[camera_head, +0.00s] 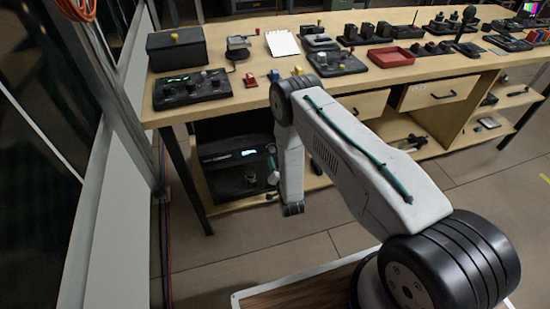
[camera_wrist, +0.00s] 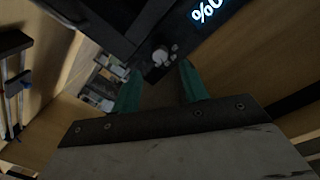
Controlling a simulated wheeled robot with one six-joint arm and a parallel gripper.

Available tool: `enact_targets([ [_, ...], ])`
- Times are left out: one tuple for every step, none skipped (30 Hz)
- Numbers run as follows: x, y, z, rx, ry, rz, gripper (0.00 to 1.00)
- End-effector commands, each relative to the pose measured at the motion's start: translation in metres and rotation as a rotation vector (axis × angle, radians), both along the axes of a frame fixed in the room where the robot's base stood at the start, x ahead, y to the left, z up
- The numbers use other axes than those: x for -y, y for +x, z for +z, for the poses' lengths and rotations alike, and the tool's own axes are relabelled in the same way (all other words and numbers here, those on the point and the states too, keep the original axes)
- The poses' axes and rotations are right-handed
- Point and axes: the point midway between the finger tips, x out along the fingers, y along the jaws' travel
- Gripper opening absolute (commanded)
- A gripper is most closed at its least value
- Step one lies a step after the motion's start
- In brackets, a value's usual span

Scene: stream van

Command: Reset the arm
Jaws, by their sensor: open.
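My gripper (camera_wrist: 158,82) shows in the wrist view with its two teal fingers apart and nothing between them. Beyond the fingers is a dark device (camera_wrist: 150,52) with a lit display and pale knobs. In the head view my arm reaches forward from the lower right, bends at an elbow in front of the bench, and its forearm hangs down. The wrist end is beside a black device (camera_head: 230,155) on the lower shelf. The fingertips are not clear in the head view, and I cannot tell whether they touch the device.
A wooden bench (camera_head: 225,93) holds a control panel (camera_head: 193,88), a black box (camera_head: 177,49), a red tray (camera_head: 391,57) and several small devices. Drawers (camera_head: 438,92) and shelves are below. A glass wall stands at left. The floor (camera_head: 215,250) in front of the bench is clear.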

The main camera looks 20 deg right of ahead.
Motion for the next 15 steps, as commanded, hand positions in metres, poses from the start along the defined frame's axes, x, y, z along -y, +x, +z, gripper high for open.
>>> enact_targets([
  [0.000, -0.008, 0.000, -0.003, 0.000, 0.000, 0.44],
  [0.000, -0.011, 0.000, -0.002, 0.000, -0.001, 0.44],
  [0.000, -0.014, 0.000, -0.001, 0.000, -0.001, 0.44],
  [0.000, -0.017, 0.000, -0.001, -0.001, -0.001, 0.44],
  [0.000, -0.018, 0.000, -0.001, -0.001, -0.002, 0.44],
  [0.000, -0.020, 0.001, -0.001, -0.001, -0.002, 0.44],
  [0.000, -0.021, 0.001, -0.001, -0.001, -0.002, 0.44],
  [0.000, -0.021, 0.001, 0.000, -0.001, -0.002, 0.44],
  [0.000, -0.021, 0.001, 0.000, -0.001, -0.001, 0.44],
  [0.000, -0.021, 0.001, 0.000, -0.001, -0.001, 0.44],
  [0.000, -0.021, 0.001, 0.000, -0.001, -0.001, 0.44],
  [0.000, -0.021, 0.001, 0.000, -0.001, -0.001, 0.44],
  [0.000, -0.021, 0.001, 0.000, -0.001, -0.001, 0.44],
  [0.000, -0.021, 0.001, 0.000, 0.000, -0.001, 0.44],
  [-0.001, -0.021, 0.001, 0.000, -0.001, -0.001, 0.44],
])
